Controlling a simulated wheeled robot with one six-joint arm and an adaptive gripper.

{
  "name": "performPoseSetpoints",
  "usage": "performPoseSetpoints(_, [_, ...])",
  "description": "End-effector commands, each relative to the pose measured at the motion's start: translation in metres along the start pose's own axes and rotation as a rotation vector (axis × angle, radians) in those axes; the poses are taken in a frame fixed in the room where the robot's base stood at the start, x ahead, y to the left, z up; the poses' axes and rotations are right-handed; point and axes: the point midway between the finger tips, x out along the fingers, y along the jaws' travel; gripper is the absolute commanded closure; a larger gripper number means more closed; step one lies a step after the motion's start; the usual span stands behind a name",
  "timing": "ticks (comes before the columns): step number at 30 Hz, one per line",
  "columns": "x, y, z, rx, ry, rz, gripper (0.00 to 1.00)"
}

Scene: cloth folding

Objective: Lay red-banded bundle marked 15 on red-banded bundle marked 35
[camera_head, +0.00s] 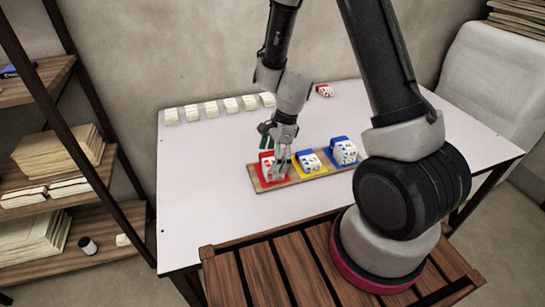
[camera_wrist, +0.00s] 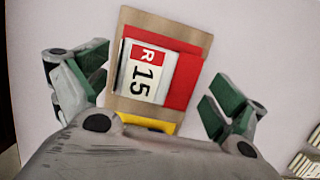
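The red-banded bundle marked 15 (camera_wrist: 147,74) lies on a red square (camera_wrist: 190,72) at one end of a wooden board, its "R 15" label facing up. In the head view a red-banded bundle (camera_head: 267,168) sits on the left end of the board, partly hidden by my gripper (camera_head: 280,158). In the wrist view my gripper (camera_wrist: 150,95) is open, its green-padded fingers wide apart on either side of the bundle and not touching it. Another red-banded bundle (camera_head: 324,90) lies at the back of the table; its number is too small to read. I cannot make out a 35.
The wooden board (camera_head: 262,185) also holds bundles on yellow (camera_head: 308,160) and blue (camera_head: 343,151) squares. Several white bundles (camera_head: 210,108) line the back left of the white table (camera_head: 200,200). The front left is clear. A shelf (camera_head: 60,170) stands at the left.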

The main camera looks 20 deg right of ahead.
Motion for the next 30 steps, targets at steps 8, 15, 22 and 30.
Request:
performPoseSetpoints(8, [0.000, 0.000, 0.000, 0.000, 0.000, 0.000, 0.00])
performPoseSetpoints(15, [-0.020, -0.001, 0.002, -0.002, -0.002, -0.003, 0.00])
performPoseSetpoints(22, [-0.073, -0.001, 0.001, -0.001, -0.001, -0.005, 0.00])
performPoseSetpoints(30, [-0.116, -0.001, 0.001, 0.000, -0.001, -0.003, 0.00])
